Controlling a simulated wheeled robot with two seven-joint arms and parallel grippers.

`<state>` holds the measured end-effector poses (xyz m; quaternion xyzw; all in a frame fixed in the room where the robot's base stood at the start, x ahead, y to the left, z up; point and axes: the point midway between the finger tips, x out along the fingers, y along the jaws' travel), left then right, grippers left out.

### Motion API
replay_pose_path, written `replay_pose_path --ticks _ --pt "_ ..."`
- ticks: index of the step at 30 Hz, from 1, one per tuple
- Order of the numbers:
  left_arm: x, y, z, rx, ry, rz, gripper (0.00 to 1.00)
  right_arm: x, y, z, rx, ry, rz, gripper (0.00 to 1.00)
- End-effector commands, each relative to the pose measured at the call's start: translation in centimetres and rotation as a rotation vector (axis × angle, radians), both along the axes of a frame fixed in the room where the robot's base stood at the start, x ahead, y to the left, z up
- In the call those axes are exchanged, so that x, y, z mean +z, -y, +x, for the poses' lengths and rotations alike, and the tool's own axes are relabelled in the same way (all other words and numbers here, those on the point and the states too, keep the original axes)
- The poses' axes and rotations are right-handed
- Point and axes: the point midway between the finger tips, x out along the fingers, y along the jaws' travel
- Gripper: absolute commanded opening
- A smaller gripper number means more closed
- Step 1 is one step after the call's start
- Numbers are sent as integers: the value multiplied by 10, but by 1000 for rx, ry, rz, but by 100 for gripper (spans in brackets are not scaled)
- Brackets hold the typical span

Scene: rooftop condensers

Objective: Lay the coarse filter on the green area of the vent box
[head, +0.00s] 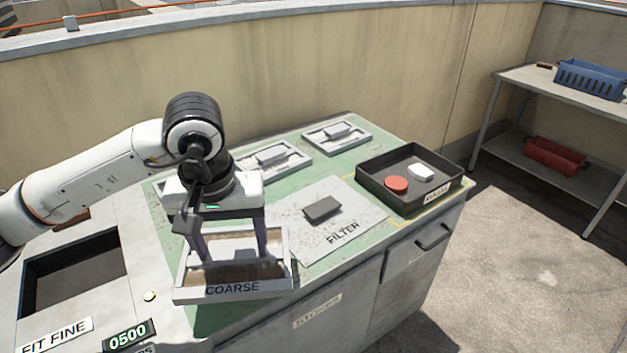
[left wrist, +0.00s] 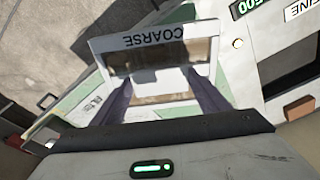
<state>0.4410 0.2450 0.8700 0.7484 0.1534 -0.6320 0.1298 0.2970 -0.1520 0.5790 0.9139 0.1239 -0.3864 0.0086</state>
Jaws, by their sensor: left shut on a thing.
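The coarse filter (head: 232,289) is a pale rectangular frame with a brownish inner panel and COARSE on its near edge. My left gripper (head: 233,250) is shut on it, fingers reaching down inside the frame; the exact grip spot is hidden. The filter appears held over the near left part of the green bench top. In the left wrist view the coarse filter (left wrist: 152,42) is between and beyond the fingers. The vent box (head: 150,318) at left has a dark square opening and FIT FINE and 0500 labels. I cannot make out a separate green area on it. My right gripper is not in view.
A grey FILTER plate (head: 352,207) bearing a dark block (head: 321,209) lies right of the filter. Several small pale trays (head: 337,136) stand behind. A black tray (head: 388,203) holds a red disc and a white piece. A shelf with a blue basket (head: 590,79) stands far right.

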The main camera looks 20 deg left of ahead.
Motion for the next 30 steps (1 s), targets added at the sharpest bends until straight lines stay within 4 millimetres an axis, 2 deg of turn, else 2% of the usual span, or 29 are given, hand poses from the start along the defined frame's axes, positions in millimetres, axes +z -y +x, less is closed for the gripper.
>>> replay_pose_path --ticks 1,4,7,11,14,21,26,30 --pt "13 -10 14 101 1 -4 41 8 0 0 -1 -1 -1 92" --pt "24 -30 34 283 -4 -8 41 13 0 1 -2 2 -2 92" --pt "30 -43 46 404 -10 -10 41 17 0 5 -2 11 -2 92" --pt "30 -49 50 463 -14 -11 41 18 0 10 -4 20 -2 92" --pt "19 -49 50 465 -15 -11 41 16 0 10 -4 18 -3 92" --pt "-24 -49 49 462 -15 -10 41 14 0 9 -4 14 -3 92" --pt "-35 -49 50 462 -13 -11 41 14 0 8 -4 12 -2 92" --pt "-53 -49 49 461 -16 -10 41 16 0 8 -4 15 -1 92"
